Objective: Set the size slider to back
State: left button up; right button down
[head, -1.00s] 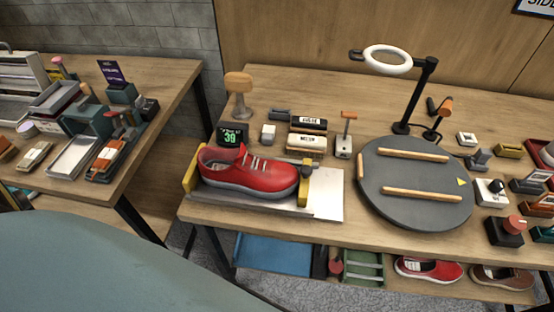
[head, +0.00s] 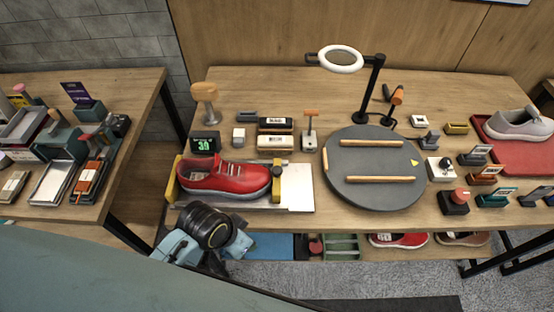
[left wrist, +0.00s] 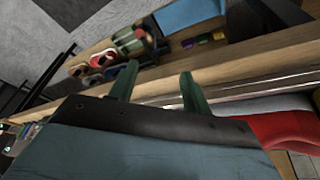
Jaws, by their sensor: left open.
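The sizing device is a flat metal plate (head: 300,195) on the front of the middle table, with a red sneaker (head: 226,179) lying on it, toe to the right. A yellow upright block (head: 277,183), which appears to be the size slider, stands just past the toe. A yellow end stop (head: 172,187) stands at the heel. A small display (head: 205,143) behind reads about 39. My left wrist is at the table's front edge, below the sneaker; its fingertips are not clear there. In the left wrist view my left gripper (left wrist: 156,84) is open and empty. My right gripper is not in view.
A round grey turntable (head: 372,190) with wooden bars stands right of the plate, with a ring lamp (head: 341,59) behind it. Small blocks and tools line the back and right. Under the table are a blue tray (head: 272,246), a green rack (head: 341,246) and shoes.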

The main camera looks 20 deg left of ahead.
pick_arm(q)
jog(key=w+d+r+m+h+p, duration=0.1)
jog(key=w+d+r+m, duration=0.15)
jog(key=r, duration=0.75)
jog(key=w+d+r+m+g+h, duration=0.1)
jog(key=w+d+r+m, duration=0.2)
jog(key=w+d+m, duration=0.5)
jog(key=m+g+y, duration=0.2)
jog(key=m+y, duration=0.2)
jog(key=m, duration=0.5)
send_near(277, 169)
jog(key=shift+n, duration=0.25)
notch_tip(277, 169, down, 8)
jog(key=shift+a+f+p, duration=0.1)
jog(key=shift+f+p, duration=0.15)
jog(key=shift+p, duration=0.15)
